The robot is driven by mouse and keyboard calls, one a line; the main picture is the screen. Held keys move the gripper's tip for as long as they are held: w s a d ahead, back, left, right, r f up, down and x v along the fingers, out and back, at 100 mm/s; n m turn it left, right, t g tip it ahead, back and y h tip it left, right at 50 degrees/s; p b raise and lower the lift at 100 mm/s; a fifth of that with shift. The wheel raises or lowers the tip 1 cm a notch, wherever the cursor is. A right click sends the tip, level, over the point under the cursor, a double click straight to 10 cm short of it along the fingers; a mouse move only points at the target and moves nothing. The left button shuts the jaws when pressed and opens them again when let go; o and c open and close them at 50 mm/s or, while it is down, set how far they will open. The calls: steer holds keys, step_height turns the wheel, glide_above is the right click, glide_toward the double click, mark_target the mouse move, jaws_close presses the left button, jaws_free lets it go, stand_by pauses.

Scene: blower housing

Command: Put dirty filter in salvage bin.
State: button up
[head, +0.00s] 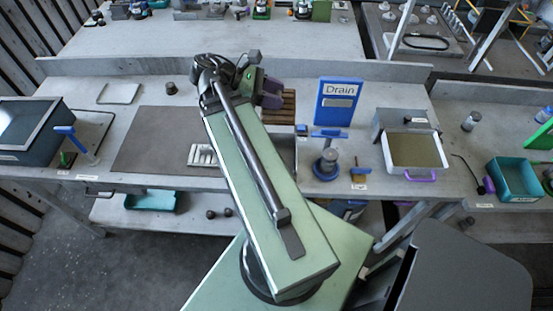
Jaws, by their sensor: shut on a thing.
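My gripper (269,93) shows at the far end of my arm, above the back middle of the bench. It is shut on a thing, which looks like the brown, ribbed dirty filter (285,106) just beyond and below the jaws. My arm and gripper hide part of it, and the contact is too small to see clearly. A teal open bin (516,180) with a small label stands at the right; I cannot read whether it is the salvage bin.
A blue "Drain" sign (338,100) stands right of my gripper. A blue round fixture (327,164) is in front of it. A tan-filled tray (415,150) with a purple handle lies further right. The dark mat (160,140) left of my arm is mostly clear.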

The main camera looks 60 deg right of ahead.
step_height(320, 180, down, 21)
steer(key=b, duration=2.1)
steer(key=shift+f, duration=0.2)
steer(key=o, duration=1)
steer(key=shift+r, duration=0.1)
